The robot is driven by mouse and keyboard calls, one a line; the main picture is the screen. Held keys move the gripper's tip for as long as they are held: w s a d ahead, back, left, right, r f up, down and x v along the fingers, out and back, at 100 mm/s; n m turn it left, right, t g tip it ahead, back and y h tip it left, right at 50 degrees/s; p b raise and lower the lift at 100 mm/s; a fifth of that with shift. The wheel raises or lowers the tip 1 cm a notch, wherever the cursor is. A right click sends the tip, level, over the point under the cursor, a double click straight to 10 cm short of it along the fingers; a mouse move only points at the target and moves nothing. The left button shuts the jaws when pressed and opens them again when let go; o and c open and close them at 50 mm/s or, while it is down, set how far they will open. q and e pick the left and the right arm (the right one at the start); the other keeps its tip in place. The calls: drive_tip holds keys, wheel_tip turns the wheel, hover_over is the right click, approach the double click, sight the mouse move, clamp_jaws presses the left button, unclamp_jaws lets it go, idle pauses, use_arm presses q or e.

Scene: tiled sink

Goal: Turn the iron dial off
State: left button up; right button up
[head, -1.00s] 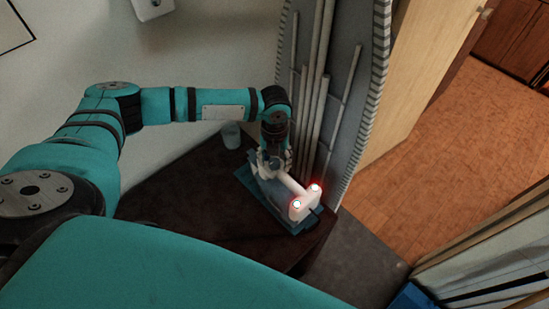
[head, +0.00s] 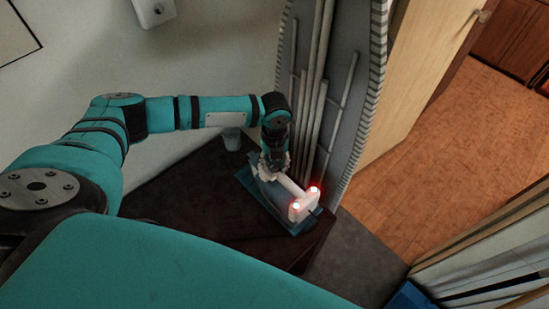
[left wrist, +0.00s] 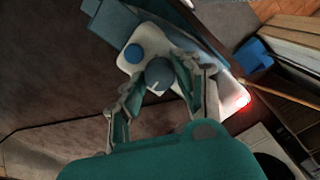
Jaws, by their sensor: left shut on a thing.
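The iron (head: 300,205) is white and blue-grey, and lies on a blue base (head: 245,178) on the dark table. Two red lights glow at its near end. In the left wrist view the iron's white body (left wrist: 128,66) carries a round blue button (left wrist: 133,53) and a grey dial (left wrist: 160,74) with a small light mark. My left gripper (head: 272,168) is over the far end of the iron. In the left wrist view its fingers (left wrist: 157,88) are on both sides of the dial and closed on it. The right gripper is out of view.
A clear cup (head: 232,138) stands on the dark table (head: 190,200) behind the iron. A grey upright ironing board (head: 345,110) is close to the right of my left gripper. A blue box (head: 412,297) is at the lower right.

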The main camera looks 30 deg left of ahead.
sight(274, 164)
use_arm(q)
drive_tip(key=n+p, duration=0.4)
drive_tip(key=n, duration=0.1)
drive_tip(key=shift+r+n, duration=0.2)
drive_tip(key=shift+n, duration=0.1)
drive_tip(key=n+p, duration=0.1)
drive_tip(key=n, duration=0.1)
drive_tip(key=shift+n+p, duration=0.4)
drive_tip(key=shift+w+f+n+p, duration=0.1)
drive_tip(key=shift+n+p, duration=0.25)
drive_tip(key=shift+n, duration=0.35)
drive_tip(key=o, duration=1.1)
drive_tip(key=shift+o, duration=0.2)
wheel_tip(274, 164, up, 12)
